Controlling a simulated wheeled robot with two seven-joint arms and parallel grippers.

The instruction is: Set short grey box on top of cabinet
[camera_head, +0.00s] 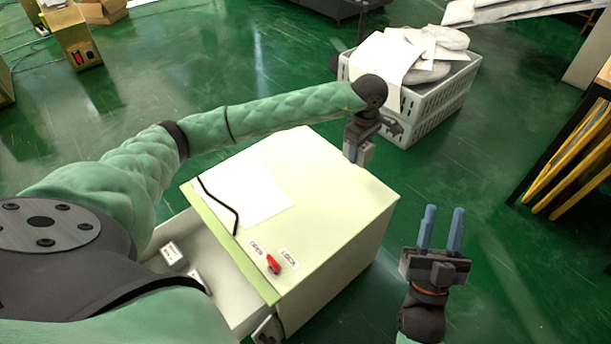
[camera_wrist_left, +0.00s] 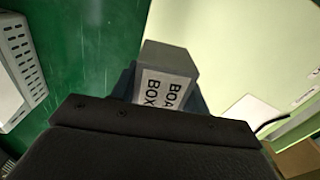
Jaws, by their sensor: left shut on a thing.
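The pale cream-green cabinet (camera_head: 335,205) stands in the middle of the head view. My left gripper (camera_head: 358,152) is over the far right corner of its top, pointing down. It is shut on the short grey box, which shows clearly in the left wrist view (camera_wrist_left: 170,57) with a white label with black letters on its side. In the head view the box is mostly hidden by the gripper. I cannot tell whether the box touches the top. My right gripper (camera_head: 441,230) is open and empty, right of the cabinet, its blue fingers apart.
A white sheet (camera_head: 255,195) and a black cable (camera_head: 222,205) lie on the cabinet top, with a red piece (camera_head: 273,264) near the front edge. The open drawer (camera_head: 215,250) holds small white boxes (camera_head: 172,252). A grey crate (camera_head: 430,105) stands behind. The top's right half is clear.

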